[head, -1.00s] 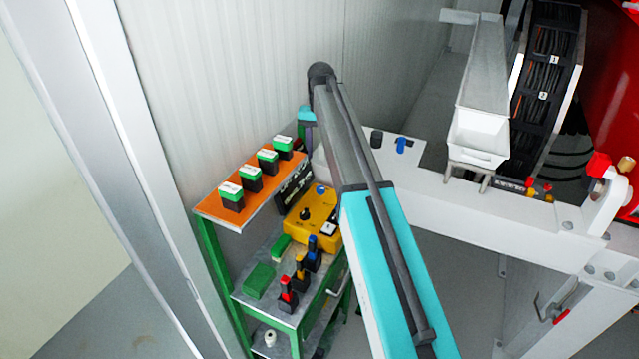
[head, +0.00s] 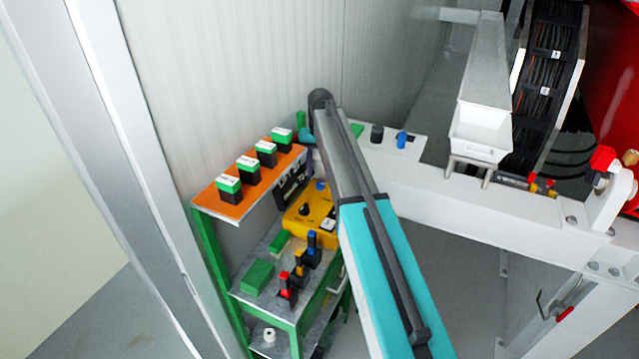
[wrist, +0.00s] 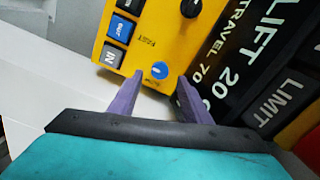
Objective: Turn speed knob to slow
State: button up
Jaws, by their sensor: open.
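A yellow control box (head: 316,222) stands on the green cart at left of my arm. It carries a black round knob (head: 305,209) and a blue round part (head: 321,186). In the wrist view the yellow box (wrist: 132,62) shows the black knob (wrist: 190,8), cut by the top edge, lettering that seems to read FAST, and labelled buttons. My gripper (wrist: 160,78) is open and empty. Its two purple fingers point toward the box, with the blue round part (wrist: 159,70) between their tips; contact cannot be told. In the head view my arm hides the fingers.
A black panel (wrist: 225,45) lettered LIFT 20 and TRAVEL 70 stands right beside the box. Several green-topped blocks (head: 251,169) stand on the orange shelf (head: 206,201). Red, yellow and blue-topped parts (head: 299,268) stand in front. A white beam (head: 470,190) runs at right.

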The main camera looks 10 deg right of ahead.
aim_at(320, 183)
jog(key=shift+f+b, duration=0.65)
jog(key=shift+f, duration=1.3)
jog(key=shift+c, duration=0.4)
